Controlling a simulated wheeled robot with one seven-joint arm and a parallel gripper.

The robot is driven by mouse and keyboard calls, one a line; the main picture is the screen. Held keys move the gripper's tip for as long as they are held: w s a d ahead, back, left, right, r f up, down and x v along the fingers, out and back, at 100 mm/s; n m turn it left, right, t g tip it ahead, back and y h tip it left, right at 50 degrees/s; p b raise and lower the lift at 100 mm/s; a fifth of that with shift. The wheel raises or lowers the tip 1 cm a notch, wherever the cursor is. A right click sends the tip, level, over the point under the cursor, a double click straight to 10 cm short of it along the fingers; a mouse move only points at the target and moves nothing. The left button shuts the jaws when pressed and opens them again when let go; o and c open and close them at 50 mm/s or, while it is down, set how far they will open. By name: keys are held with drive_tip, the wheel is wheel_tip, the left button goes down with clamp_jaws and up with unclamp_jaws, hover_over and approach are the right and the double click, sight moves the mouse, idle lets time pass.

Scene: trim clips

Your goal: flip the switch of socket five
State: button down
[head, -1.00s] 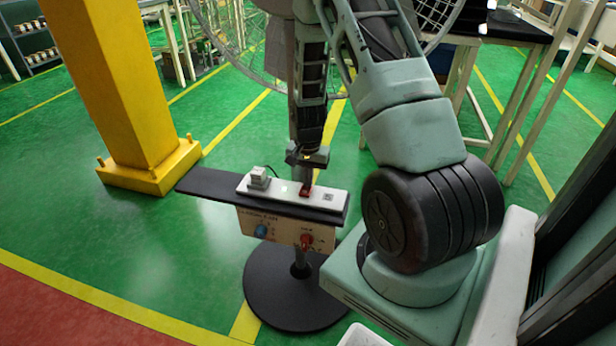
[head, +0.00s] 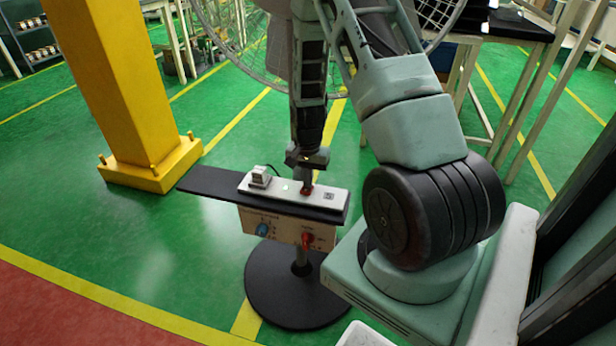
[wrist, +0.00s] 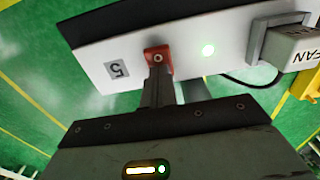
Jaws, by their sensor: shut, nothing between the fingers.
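The white socket strip (head: 326,197) lies on a dark shelf on a stand. In the wrist view, the strip (wrist: 209,32) carries a label "5" (wrist: 118,69), a red switch (wrist: 157,56) and a lit green-white lamp (wrist: 208,50). A grey plug marked FAN (wrist: 292,45) sits in the strip on the other side of the lamp. My gripper (wrist: 158,75) is shut and empty, its fingertips at the red switch, seemingly touching it. In the head view, my gripper (head: 307,189) points down over the switch and hides most of it.
A panel below the shelf has a blue knob (head: 262,229) and a red knob (head: 307,240). The stand's round black base (head: 290,300) rests on the green floor. A yellow post (head: 150,165) stands left, and a large wire-guarded fan (head: 225,50) stands behind.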

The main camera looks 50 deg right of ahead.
wheel_tip(320, 180, up, 17)
drive_tip(key=p, duration=0.3)
drive_tip(key=shift+r, duration=0.2)
idle(0.5)
drive_tip(key=s+a+r+n+y, duration=0.1)
drive_tip(key=a+r+n, duration=0.35)
drive_tip(key=a, duration=0.95)
drive_tip(key=s+a+r+n, duration=0.2)
drive_tip(key=a+n, duration=0.5)
drive_tip(key=a, duration=0.8)
drive_tip(key=s+a+r+n, duration=0.3)
drive_tip(key=s+a+n, duration=0.75)
drive_tip(key=s, duration=0.45)
wheel_tip(320, 180, up, 11)
drive_tip(key=p, duration=1.1)
drive_tip(key=shift+w+a+m+p, duration=0.2)
drive_tip(key=shift+w+m+p, duration=0.1)
drive_tip(key=shift+m+p, duration=0.1)
drive_tip(key=c, duration=2.1)
unclamp_jaws()
drive_tip(key=shift+r, duration=0.25)
drive_tip(key=o, duration=1)
drive_tip(key=shift+f, duration=0.1)
